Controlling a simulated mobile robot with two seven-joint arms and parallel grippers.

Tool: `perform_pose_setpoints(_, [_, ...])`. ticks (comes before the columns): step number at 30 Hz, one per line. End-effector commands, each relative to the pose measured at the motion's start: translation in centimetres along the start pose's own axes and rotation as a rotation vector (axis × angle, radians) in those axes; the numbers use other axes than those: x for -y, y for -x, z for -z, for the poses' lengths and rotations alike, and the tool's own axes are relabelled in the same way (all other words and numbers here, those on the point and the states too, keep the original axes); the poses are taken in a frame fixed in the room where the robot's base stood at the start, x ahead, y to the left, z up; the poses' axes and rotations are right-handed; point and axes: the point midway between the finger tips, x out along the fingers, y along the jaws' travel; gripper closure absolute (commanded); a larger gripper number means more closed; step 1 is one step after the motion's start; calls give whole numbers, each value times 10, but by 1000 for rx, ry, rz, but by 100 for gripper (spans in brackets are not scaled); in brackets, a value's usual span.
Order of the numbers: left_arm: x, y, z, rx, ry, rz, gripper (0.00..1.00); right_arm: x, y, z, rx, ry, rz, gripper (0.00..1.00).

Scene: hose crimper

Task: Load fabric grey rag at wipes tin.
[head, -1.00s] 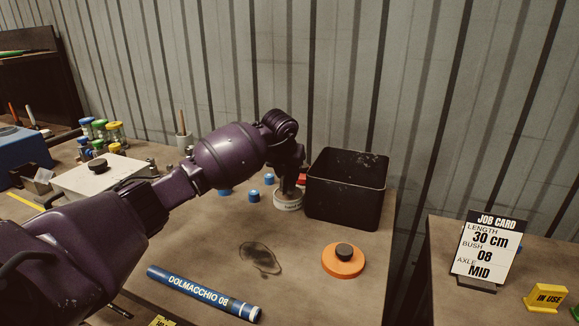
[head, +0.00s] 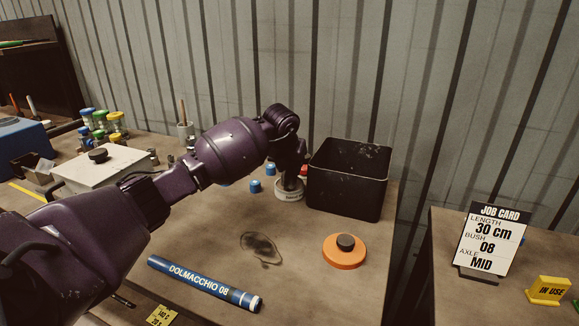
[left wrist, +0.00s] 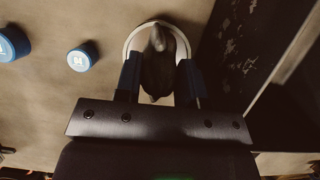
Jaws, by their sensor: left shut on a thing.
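The wipes tin (head: 289,194) is a low white round tin on the table, just left of the black bin. My left gripper (head: 291,178) points down into the tin's mouth. In the left wrist view, my left gripper (left wrist: 160,64) is shut on the grey rag (left wrist: 158,78), a dark crumpled cloth between its two fingers. The tin's pale rim (left wrist: 128,42) shows around the rag in that view. I cannot tell whether the rag touches the tin's bottom. The arm hides the rag in the head view. My right gripper is out of view.
A black bin (head: 346,190) stands close to the right of the tin. Small blue caps (head: 255,186) lie to its left.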

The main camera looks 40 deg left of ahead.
Motion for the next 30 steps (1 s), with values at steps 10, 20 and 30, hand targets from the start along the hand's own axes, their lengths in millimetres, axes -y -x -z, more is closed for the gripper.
perform_pose_setpoints(10, [0, -3, 1, 0, 0, 0, 83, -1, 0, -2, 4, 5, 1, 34])
perform_pose_setpoints(20, [0, -5, 2, 0, 0, 0, 83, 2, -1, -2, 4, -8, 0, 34])
perform_pose_setpoints(30, [0, -5, 2, 0, 0, 0, 83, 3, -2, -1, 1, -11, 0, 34])
